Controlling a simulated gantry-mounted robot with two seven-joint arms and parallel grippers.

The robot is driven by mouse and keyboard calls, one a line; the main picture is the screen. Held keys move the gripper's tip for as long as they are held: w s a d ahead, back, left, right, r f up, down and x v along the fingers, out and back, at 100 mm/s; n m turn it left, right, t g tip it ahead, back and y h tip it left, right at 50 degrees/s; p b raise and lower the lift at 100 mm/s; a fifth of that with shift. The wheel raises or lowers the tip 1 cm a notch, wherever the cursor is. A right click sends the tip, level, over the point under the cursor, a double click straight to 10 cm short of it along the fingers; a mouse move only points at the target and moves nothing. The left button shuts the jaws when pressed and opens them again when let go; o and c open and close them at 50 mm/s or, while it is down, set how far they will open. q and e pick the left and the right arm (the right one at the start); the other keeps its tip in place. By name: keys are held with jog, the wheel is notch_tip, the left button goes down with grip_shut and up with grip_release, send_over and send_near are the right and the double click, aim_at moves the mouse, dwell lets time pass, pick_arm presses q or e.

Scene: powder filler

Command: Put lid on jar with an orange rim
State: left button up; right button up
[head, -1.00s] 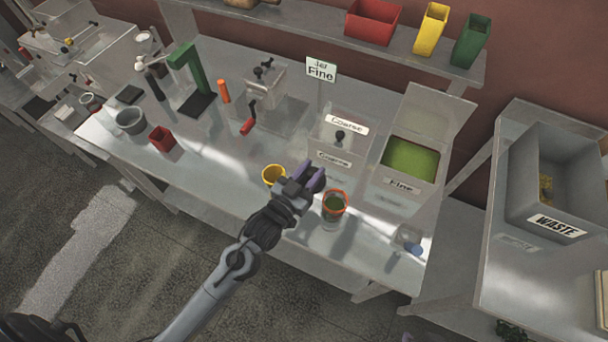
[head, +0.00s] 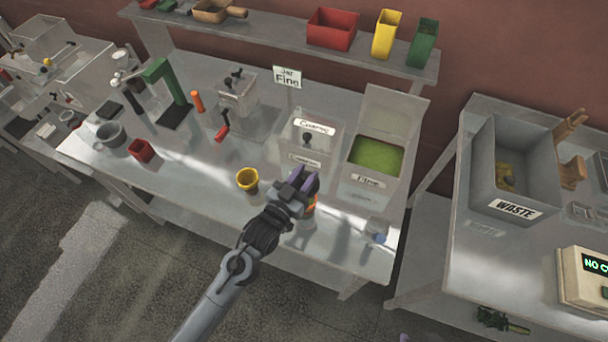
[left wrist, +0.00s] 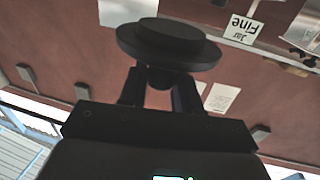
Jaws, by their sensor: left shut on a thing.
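The jar with an orange rim (head: 312,205) stands on the table. My left gripper (head: 304,184) is in front of it and hides most of it; only a bit of orange shows beside the fingers. In the left wrist view my left gripper (left wrist: 160,92) is shut on the knob of a dark round lid (left wrist: 168,45). The lid cannot be made out in the head view. The gap between lid and jar cannot be told. My right gripper is not in view.
Behind are the Coarse container (head: 310,140) and the Fine bin (head: 377,155) with green powder. A grey WASTE bin (head: 525,165) stands further right.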

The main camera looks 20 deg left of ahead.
pick_arm(q)
jog(key=shift+r, duration=0.1)
jog(key=shift+f+b, duration=0.75)
jog(key=shift+f, duration=0.8)
notch_tip(320, 180, down, 4)
jog(key=shift+r+b, duration=0.1)
jog(key=shift+b, duration=0.95)
jog(key=shift+p, duration=0.3)
jog(key=shift+f, duration=0.25)
jog(key=shift+f, duration=0.3)
